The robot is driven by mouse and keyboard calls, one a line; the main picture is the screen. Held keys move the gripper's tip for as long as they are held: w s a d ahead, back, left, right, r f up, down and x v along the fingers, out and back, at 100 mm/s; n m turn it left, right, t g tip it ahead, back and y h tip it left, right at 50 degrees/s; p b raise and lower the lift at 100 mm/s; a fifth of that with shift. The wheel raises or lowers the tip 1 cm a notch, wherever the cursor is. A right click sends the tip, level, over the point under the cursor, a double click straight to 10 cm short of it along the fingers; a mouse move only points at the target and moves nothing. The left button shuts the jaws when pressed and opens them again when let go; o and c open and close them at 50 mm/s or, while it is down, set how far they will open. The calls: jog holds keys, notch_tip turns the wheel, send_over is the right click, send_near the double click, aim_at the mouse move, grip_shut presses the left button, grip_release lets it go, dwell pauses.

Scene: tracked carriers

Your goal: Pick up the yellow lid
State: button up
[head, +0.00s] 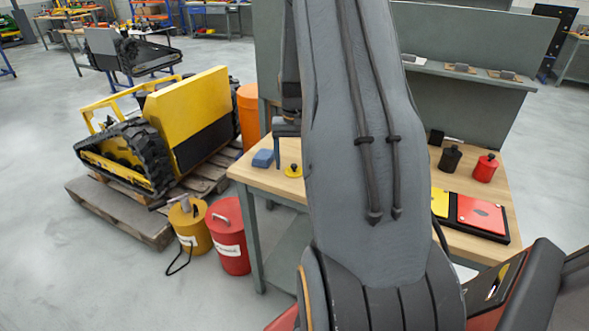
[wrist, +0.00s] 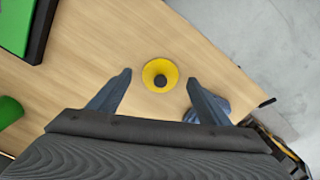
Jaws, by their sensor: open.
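The yellow lid (wrist: 149,73) is a small round disc with a dark knob in its middle. It lies on the wooden bench top (wrist: 85,62). In the wrist view it sits between and just beyond the two fingertips of my gripper (wrist: 158,80), which is open and empty. In the head view the lid (head: 293,171) is near the left part of the bench, beside my arm. My gripper's fingers (head: 287,128) show partly there, above the lid; my arm hides much of the bench.
A blue block (head: 263,158) lies left of the lid. Black (head: 450,158) and red (head: 485,168) canisters and a dark tray (head: 476,232) with coloured panels are on the right of the bench. Yellow and red bins (head: 229,236) stand on the floor beside a tracked carrier (head: 150,130).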

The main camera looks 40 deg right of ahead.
jog(key=shift+f, duration=0.7)
jog(key=c, duration=1.1)
jog(key=shift+r, duration=0.15)
